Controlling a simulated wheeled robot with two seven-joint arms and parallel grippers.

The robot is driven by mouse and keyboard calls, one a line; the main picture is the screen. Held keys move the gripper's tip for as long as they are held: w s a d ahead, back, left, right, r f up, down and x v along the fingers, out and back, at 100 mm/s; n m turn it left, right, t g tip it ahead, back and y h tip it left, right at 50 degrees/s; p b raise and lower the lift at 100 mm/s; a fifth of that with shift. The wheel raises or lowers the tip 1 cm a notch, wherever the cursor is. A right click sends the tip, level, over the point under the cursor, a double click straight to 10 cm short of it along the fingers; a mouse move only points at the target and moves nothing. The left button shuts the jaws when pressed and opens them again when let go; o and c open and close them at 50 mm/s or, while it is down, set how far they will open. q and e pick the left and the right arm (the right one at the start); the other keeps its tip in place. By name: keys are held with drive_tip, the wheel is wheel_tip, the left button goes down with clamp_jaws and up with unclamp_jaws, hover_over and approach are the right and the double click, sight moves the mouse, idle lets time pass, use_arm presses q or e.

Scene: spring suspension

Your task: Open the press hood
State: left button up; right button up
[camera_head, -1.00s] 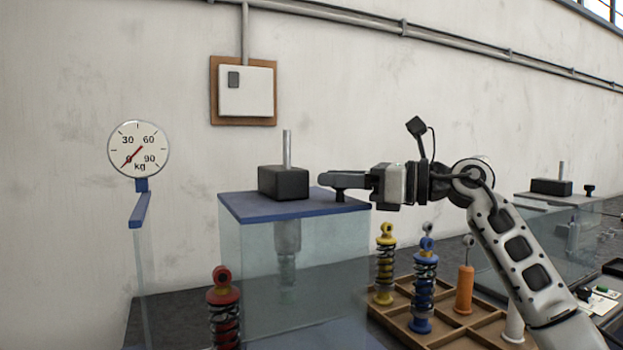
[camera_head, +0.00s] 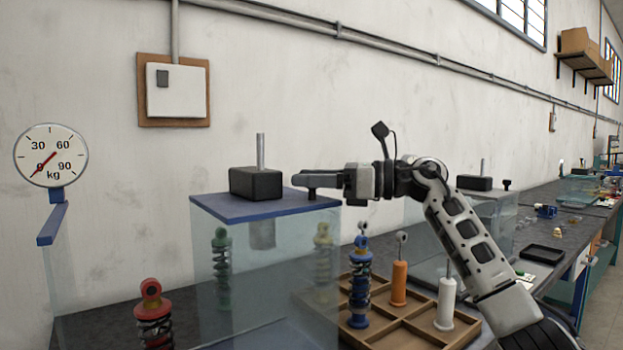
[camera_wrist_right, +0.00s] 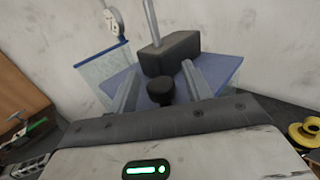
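The press hood is a clear box with a blue top plate (camera_head: 225,210), standing over the bench. A black block (camera_head: 255,184) with a steel rod sits on the plate. A dark knob (camera_wrist_right: 160,91) stands on the plate in front of the block. My right gripper (camera_head: 300,180) is at plate height over the knob in the head view, which hides part of it. In the wrist view its two fingers (camera_wrist_right: 158,75) lie on either side of the knob, with a narrow gap to each. My left gripper is not in view.
A wooden tray (camera_head: 400,325) with blue, orange and white parts is to the right. Green and yellow shocks show through the glass. A kg gauge (camera_head: 51,156) reads near zero at left.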

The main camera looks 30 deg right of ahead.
drive_tip(key=b+v, duration=0.3)
drive_tip(key=v, duration=1.3)
drive_tip(key=shift+w+r, duration=0.1)
drive_tip(key=shift+r, duration=0.05)
